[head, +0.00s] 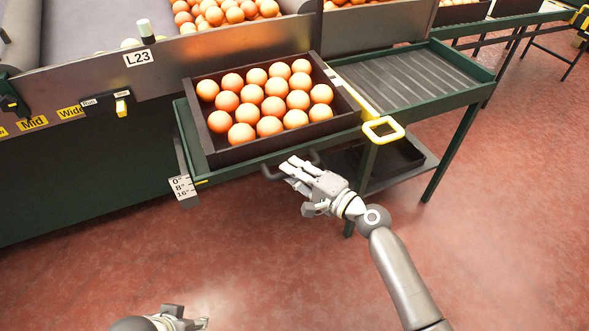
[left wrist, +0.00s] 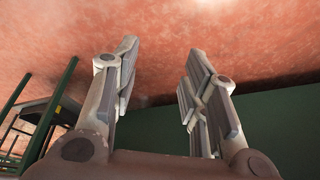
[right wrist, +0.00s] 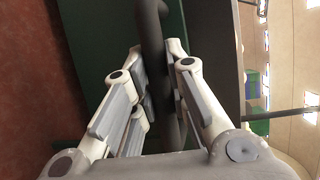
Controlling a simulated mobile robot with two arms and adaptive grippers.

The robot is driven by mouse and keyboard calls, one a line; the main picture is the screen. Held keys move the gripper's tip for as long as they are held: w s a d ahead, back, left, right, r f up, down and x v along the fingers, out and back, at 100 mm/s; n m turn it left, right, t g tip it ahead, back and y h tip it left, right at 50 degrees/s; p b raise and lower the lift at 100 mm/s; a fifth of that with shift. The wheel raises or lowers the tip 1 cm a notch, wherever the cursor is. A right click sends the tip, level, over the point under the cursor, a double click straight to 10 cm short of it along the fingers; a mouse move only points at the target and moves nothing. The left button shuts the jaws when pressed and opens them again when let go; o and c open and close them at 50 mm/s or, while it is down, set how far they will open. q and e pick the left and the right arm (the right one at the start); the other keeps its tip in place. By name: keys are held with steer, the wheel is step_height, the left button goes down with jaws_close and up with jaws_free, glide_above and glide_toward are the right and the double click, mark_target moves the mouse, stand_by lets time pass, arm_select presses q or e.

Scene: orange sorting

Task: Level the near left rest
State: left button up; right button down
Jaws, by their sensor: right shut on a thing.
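The near left rest (head: 188,140) is a green-edged stand at the sorter's side. It bears a dark crate (head: 262,152) filled with oranges. A white scale plate (head: 184,188) marked 0, 8 and 16 degrees hangs at its left corner. A small yellow pointer (head: 202,182) sits beside the upper marks; I cannot read it exactly. My right gripper (head: 287,170) is at the front edge, shut on the dark bar handle (head: 266,172). The bar (right wrist: 154,45) runs between its fingers in the right wrist view. My left gripper (left wrist: 160,65) is open and empty, low over the floor.
A second rest (head: 410,80), ribbed and empty, stands to the right. The red floor (head: 500,220) in front is clear.

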step_height(320, 180, up, 2)
steer(key=p, duration=0.4)
steer(key=shift+w+r+g+h+p, duration=0.15)
steer(key=shift+r+g+h+p, duration=0.1)
steer(key=shift+g+h+p, duration=0.1)
arm_select(q)
steer(key=s+f+p, duration=0.1)
steer(key=s+f, duration=0.1)
steer(key=f, duration=0.9)
steer(key=s+f+g+p, duration=0.1)
steer(key=s+f+p, duration=0.1)
steer(key=f, duration=0.8)
steer(key=shift+s+a+f+g+p, duration=0.15)
steer(key=shift+s+f+g+p, duration=0.15)
steer(key=shift+f, duration=0.1)
arm_select(e)
steer(key=shift+w+r+g, duration=0.1)
steer(key=shift+r+g, duration=0.15)
steer(key=shift+r, duration=0.3)
steer(key=shift+m, duration=0.3)
steer(key=c, duration=1.6)
jaws_free()
steer(key=shift+o, duration=0.9)
steer(key=shift+f, duration=0.1)
steer(key=v, duration=1.2)
steer(key=shift+a, duration=0.1)
